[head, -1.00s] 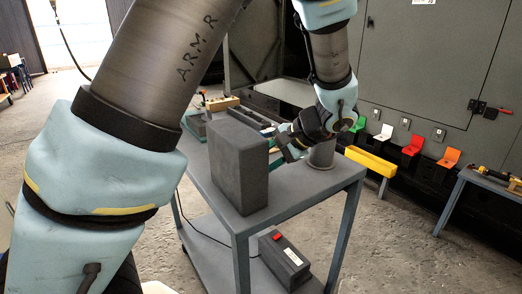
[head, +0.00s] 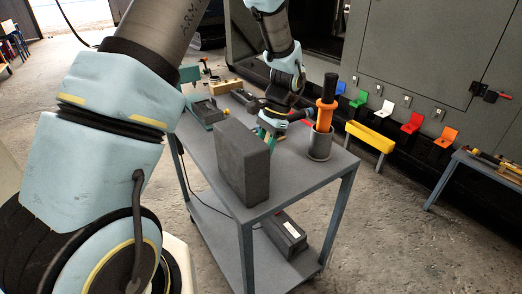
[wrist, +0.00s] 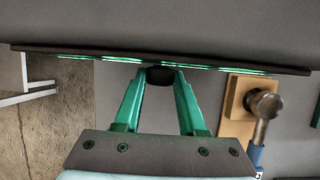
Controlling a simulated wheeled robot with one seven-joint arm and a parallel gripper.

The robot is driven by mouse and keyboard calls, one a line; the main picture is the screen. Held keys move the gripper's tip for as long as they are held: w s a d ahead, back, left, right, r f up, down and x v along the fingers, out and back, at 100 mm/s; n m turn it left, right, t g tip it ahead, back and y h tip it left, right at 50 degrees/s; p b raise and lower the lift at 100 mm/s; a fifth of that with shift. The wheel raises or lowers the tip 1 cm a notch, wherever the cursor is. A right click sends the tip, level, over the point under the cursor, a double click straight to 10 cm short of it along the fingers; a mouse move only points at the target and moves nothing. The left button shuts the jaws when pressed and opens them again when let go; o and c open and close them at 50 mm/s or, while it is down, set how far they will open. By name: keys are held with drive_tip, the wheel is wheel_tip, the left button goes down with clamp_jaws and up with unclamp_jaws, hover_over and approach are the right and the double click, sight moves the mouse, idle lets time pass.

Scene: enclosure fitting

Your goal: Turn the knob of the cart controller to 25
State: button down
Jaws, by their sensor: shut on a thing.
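The cart controller (head: 243,165) looks to be the dark grey upright box on the cart top. Its knob side faces away from the head camera and is hidden there. My gripper (head: 266,131) is at the far side of the box. In the wrist view, the green fingers of my gripper (wrist: 160,82) are closed on a small dark knob (wrist: 160,75). The knob sits at a dark panel edge (wrist: 60,53) with green lit strips, seen nearly edge-on. No scale or number can be read.
On the cart (head: 300,178), an orange-handled tool (head: 325,115) stands in a grey cup (head: 320,145), close right of my gripper. In the wrist view, a hammer-like metal tool (wrist: 265,105) lies by a tan block (wrist: 236,95). A dark box (head: 283,232) rests on the lower shelf.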

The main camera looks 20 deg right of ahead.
idle(0.6)
drive_tip(key=shift+c, duration=2.3)
unclamp_jaws()
drive_tip(key=b+v, duration=0.2)
drive_tip(key=v, duration=0.9)
drive_tip(key=shift+w+b, duration=0.2)
drive_tip(key=shift+b, duration=0.1)
drive_tip(key=shift+w+a+f, duration=0.1)
drive_tip(key=shift+f, duration=0.05)
